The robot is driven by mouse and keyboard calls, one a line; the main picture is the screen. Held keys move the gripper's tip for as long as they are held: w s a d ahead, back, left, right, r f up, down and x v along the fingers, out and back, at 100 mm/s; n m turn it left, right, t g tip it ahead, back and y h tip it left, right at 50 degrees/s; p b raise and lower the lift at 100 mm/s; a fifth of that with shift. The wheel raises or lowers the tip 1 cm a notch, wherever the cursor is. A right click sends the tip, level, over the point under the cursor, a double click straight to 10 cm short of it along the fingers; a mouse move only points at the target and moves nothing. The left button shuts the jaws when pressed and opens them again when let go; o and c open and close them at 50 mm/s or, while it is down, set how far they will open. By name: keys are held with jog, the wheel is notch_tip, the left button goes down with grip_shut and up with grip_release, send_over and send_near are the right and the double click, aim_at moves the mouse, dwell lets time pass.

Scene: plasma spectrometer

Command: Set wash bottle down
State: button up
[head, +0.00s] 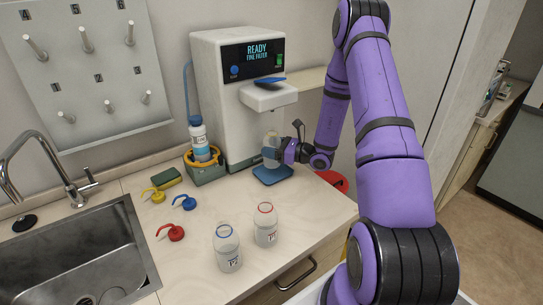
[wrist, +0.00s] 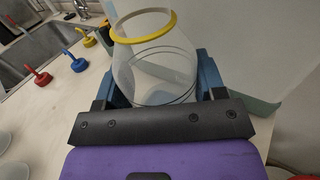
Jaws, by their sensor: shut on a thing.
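My gripper (head: 284,153) is shut on a clear wash bottle (head: 271,146) under the spout of the white dispenser. In the wrist view the bottle (wrist: 156,68) stands between the two blue finger pads of my gripper (wrist: 158,88), open at the top with a yellow neck ring. It looks roughly upright and has no cap on. A blue mat (head: 272,176) lies just below it on the counter. I cannot tell whether the bottle's base touches the mat. Two more open wash bottles, one with a blue ring (head: 227,250) and one with a red ring (head: 265,226), stand near the counter's front.
The white dispenser (head: 213,95) reads "READY, FINE FILTER". Yellow (head: 153,195), blue (head: 185,202) and red (head: 171,232) spout caps lie left of the bottles. A capped bottle (head: 200,140) stands in a holder beside the dispenser. A sink (head: 75,260) is at left.

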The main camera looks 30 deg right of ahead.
jog(key=shift+f, duration=1.75)
jog(key=shift+f, duration=0.15)
jog(key=o, duration=1.1)
